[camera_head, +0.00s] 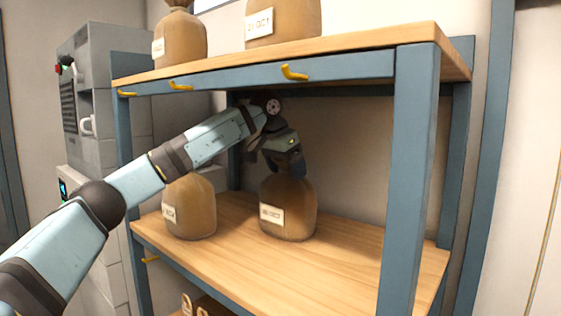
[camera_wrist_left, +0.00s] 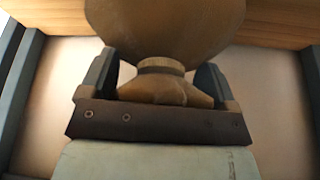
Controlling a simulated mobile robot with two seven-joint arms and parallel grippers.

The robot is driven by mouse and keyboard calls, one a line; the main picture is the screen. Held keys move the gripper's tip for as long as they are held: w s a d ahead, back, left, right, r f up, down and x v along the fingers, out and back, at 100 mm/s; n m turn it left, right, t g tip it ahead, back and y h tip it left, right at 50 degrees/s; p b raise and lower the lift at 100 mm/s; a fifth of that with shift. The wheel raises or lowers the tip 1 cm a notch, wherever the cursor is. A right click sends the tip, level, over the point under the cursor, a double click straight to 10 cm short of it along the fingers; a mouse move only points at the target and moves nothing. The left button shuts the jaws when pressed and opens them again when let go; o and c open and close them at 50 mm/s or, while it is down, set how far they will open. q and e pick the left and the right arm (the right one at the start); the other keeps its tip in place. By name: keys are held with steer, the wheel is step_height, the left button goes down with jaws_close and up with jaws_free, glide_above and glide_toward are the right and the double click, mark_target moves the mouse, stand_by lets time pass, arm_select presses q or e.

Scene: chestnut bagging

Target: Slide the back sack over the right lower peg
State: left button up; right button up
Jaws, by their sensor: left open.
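The back sack (camera_head: 293,208) is brown with a white label. It stands upright on the lower shelf (camera_head: 345,258), farther back than the other sack. My left gripper (camera_head: 290,165) is open at its top, fingers pointing down. In the left wrist view the sack (camera_wrist_left: 165,28) has its tied neck between the two open fingers (camera_wrist_left: 160,82); I cannot tell whether they touch it. The right lower peg is not visible. My right gripper is not in view.
Another labelled sack (camera_head: 190,212) stands on the lower shelf, left of the back sack and beside my arm. Yellow pegs (camera_head: 295,73) line the upper shelf's edge (camera_head: 350,68). A blue post (camera_head: 412,180) stands at the right. The lower shelf's right part is clear.

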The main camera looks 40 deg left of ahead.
arm_select(q)
steer(key=shift+a, duration=0.1)
jaws_close()
steer(key=shift+s+d, duration=0.1)
steer(key=shift+d, duration=0.65)
steer(key=s+d, duration=0.1)
steer(key=d, duration=1.4)
steer(key=shift+d+p, duration=0.3)
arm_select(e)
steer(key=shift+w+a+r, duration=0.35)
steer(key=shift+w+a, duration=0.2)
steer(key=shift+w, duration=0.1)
arm_select(q)
steer(key=shift+s+f, duration=0.1)
jaws_free()
